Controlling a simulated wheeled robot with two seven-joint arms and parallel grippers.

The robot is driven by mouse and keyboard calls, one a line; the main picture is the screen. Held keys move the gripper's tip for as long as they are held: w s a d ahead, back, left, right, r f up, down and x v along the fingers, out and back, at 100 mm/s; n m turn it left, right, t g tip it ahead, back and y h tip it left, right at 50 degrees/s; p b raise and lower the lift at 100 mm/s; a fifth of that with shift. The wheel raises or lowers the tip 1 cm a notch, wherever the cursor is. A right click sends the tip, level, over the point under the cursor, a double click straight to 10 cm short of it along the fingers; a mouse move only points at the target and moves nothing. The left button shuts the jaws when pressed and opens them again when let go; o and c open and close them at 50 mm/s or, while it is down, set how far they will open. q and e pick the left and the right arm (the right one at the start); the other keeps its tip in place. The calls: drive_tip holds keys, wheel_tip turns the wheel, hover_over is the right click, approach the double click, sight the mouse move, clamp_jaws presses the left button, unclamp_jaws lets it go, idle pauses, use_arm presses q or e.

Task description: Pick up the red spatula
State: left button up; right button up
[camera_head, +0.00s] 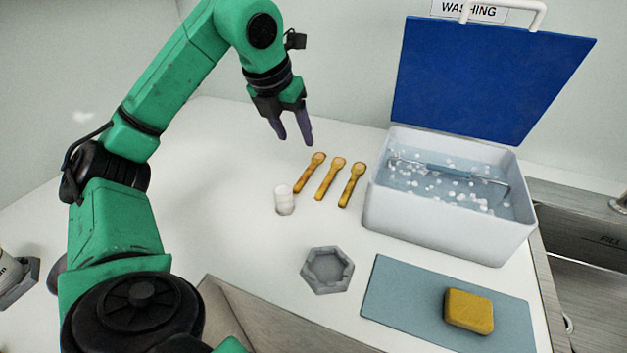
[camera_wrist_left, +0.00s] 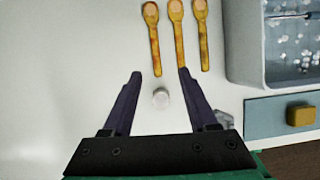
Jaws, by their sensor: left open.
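Three yellow-orange spoon-shaped utensils lie side by side on the white counter: a left one (camera_head: 310,173), a middle one (camera_head: 330,179) and a right one (camera_head: 352,185). None looks clearly red. The left wrist view shows the same left (camera_wrist_left: 153,38), middle (camera_wrist_left: 178,32) and right (camera_wrist_left: 201,35) utensils. My left gripper (camera_head: 295,141) is open and empty, above the counter behind and left of them. In the left wrist view its fingertips (camera_wrist_left: 160,74) appear near the handle ends of the left and middle utensils, without clear contact. My right gripper is out of view.
A small white cylinder (camera_head: 284,199) stands near the utensils. At right is a white tub (camera_head: 440,232) of water with white bits, a bar across it and a raised blue lid (camera_head: 485,85). In front are a grey hexagonal dish (camera_head: 327,270) and a yellow sponge (camera_head: 469,310) on a blue-grey mat (camera_head: 395,295).

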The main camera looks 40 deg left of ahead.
use_arm(q)
drive_tip(key=b, duration=0.1)
approach(304, 176)
drive_tip(key=x, duration=0.8)
clamp_jaws()
